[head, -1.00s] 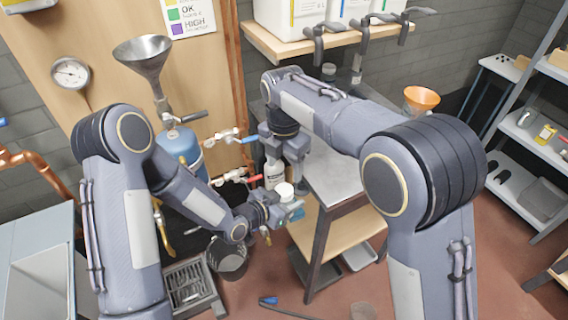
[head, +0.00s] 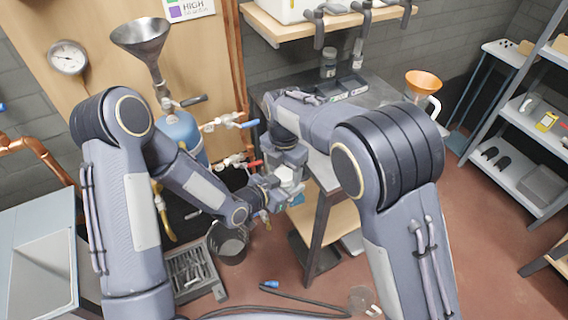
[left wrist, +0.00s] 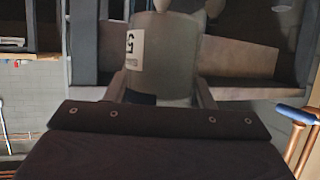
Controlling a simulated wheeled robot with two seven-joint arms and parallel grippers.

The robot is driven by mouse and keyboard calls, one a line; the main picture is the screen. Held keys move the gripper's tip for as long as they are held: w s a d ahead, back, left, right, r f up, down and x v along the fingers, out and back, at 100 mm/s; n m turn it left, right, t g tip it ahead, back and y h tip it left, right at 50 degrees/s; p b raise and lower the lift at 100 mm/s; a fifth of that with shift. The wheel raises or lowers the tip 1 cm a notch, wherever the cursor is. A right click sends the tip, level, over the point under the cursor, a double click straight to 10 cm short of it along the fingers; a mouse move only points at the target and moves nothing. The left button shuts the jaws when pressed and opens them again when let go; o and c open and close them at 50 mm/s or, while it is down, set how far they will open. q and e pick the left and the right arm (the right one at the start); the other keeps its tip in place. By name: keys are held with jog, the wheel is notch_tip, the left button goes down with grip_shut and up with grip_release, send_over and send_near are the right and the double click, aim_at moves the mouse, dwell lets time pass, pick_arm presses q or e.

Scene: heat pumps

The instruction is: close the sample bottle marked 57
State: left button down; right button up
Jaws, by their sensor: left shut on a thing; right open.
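My left gripper (head: 277,194) is shut on a sample bottle (left wrist: 165,55), held low beside the bench. In the left wrist view the bottle is grey, between the fingers, with a white label turned sideways; a 5 shows and the rest of its number cannot be read. Its top is cut off in that view. My right gripper (head: 288,172) is open directly above the left one, at the bottle's top. A white part shows between its fingers; I cannot tell whether they touch it. Pale tips show at the left wrist view's upper edge.
A dark bench (head: 375,92) with a small tray (head: 345,88) and a jar (head: 328,64) stands behind my right arm. An orange funnel (head: 424,82) is farther right. A bucket (head: 228,243) and a floor grate (head: 192,272) lie below my left gripper.

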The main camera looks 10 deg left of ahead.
jog(key=c, duration=1)
jog(key=m, duration=0.6)
jog(key=shift+c, duration=0.2)
jog(key=o, duration=1.1)
jog(key=shift+r, duration=0.1)
jog(key=shift+r, duration=2.2)
jog(key=shift+c, duration=0.3)
